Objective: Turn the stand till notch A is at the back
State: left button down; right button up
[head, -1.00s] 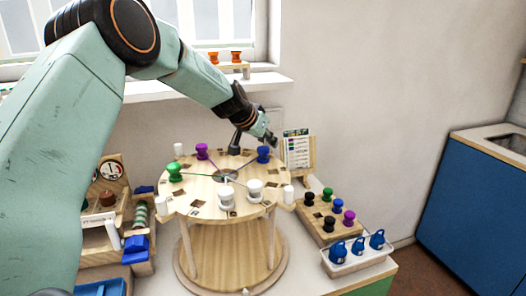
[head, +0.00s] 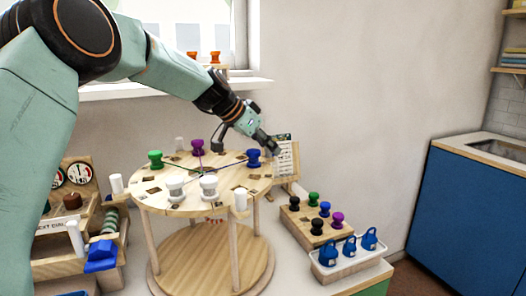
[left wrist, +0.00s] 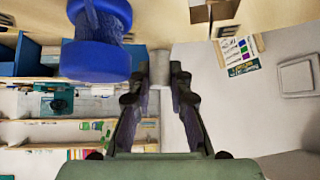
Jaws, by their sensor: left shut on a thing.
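The stand is a round wooden turntable top (head: 178,208) on posts over a round base (head: 210,262). White upright pegs stand around its rim, one at the front right (head: 240,201) and one at the left (head: 116,184). Green (head: 155,159), purple (head: 197,147), blue (head: 253,157) and two white spools (head: 208,187) stand on top. My left gripper (head: 272,149) is at the right back rim, shut on a white rim peg (left wrist: 151,74), beside the blue spool (left wrist: 97,45). The letters at the notches are too small to read, so I cannot tell which is A. My right gripper is out of view.
At the right, a wooden block (head: 302,230) holds several spools. A white tray (head: 347,262) with blue weights stands in front of it. A card stand (head: 286,163) is close behind my gripper. A wooden rack (head: 50,246) stands at the left.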

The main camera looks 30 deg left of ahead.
pick_arm(q)
jog(key=s+d+m+g+h, duration=0.2)
jog(key=s+d+m+g, duration=0.1)
jog(key=s, duration=0.4)
jog(key=s+d+m+g+h, duration=0.2)
jog(key=s+d+m+g, duration=0.2)
jog(key=s+d+m, duration=0.2)
jog(key=shift+s+m+h, duration=0.3)
jog(key=shift+s+m, duration=0.35)
jog(key=shift+m, duration=0.45)
jog(key=shift+d, duration=0.1)
jog(key=c, duration=1.3)
grip_release()
jog(key=shift+o, duration=0.4)
